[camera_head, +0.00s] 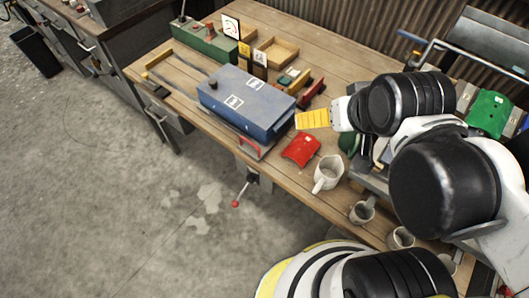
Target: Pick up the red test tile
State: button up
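The red test tile (301,151) lies on the wooden table near its front edge, between the blue case and a white mug.
The blue case (245,103) stands left of the tile. A white mug (328,173) stands close on its right, with smaller cups (362,211) beyond. A red-knobbed lever (236,203) sticks out below the front edge. Green (490,112) tile-like pieces sit at the far right.

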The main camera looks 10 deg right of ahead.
aim_at(309, 144)
jog(key=k+j+z, duration=0.7)
jog(key=k+z, duration=0.3)
jog(key=k+j+z, duration=0.1)
jog(key=k+z, duration=0.4)
jog(key=i, duration=0.1)
